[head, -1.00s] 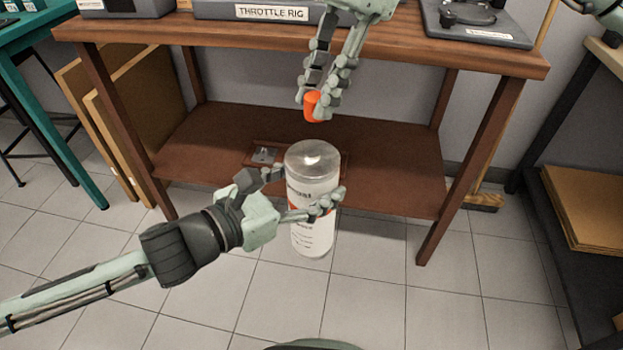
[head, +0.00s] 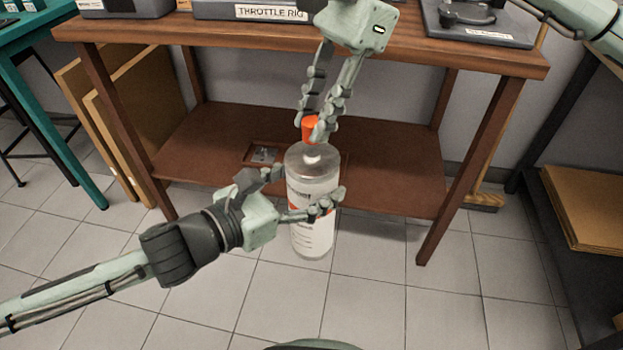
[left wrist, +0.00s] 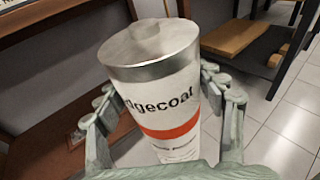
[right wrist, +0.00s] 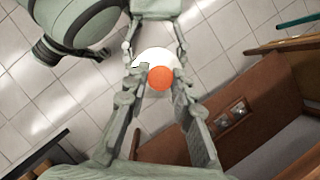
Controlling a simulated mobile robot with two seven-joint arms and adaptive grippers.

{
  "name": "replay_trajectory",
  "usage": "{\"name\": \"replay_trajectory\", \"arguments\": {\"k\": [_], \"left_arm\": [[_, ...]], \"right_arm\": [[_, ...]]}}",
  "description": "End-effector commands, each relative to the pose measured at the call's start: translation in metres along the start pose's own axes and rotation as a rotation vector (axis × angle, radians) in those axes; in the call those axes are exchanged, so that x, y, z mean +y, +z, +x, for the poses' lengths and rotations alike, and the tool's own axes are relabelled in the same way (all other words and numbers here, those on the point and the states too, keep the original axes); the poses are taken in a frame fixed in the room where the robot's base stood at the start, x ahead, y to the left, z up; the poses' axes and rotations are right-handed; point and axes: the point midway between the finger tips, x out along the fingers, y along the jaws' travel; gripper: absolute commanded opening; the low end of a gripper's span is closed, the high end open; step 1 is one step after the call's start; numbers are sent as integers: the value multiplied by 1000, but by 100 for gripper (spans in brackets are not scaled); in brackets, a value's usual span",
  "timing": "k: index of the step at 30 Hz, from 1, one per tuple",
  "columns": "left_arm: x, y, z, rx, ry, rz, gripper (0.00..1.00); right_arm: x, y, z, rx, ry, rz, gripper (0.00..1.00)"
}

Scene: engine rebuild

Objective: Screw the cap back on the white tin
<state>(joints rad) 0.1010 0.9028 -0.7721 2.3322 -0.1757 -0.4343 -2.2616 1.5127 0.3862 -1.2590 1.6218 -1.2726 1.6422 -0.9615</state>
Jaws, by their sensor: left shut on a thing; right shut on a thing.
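The white tin (head: 311,235) is a tall upright cylinder with an orange band and a metal top. In the left wrist view the tin (left wrist: 160,105) shows a short bare neck (left wrist: 144,29) on its top. My left gripper (head: 305,205) is shut around the tin's side. The orange cap (head: 309,128) is in my right gripper (head: 316,130), which points down above the tin's top. In the right wrist view the cap (right wrist: 160,78) sits between the fingertips, with the tin's pale top behind it. A gap between cap and neck is hard to judge.
A wooden bench (head: 400,56) stands behind, with a throttle rig (head: 270,13) on it and a lower shelf (head: 385,150) close behind the tin. A small tray with metal parts (head: 262,154) lies on that shelf. Tiled floor in front is clear.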

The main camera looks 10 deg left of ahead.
Motion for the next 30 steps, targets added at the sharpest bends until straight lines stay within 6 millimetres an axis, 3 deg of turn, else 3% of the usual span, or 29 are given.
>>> {"name": "replay_trajectory", "arguments": {"k": [22,30], "left_arm": [[0,3,0,-5,-1,2,9],[0,3,0,-5,-1,2,9]], "right_arm": [[0,0,1,-3,0,0,13],[0,-5,13,-4,0,0,13]]}}
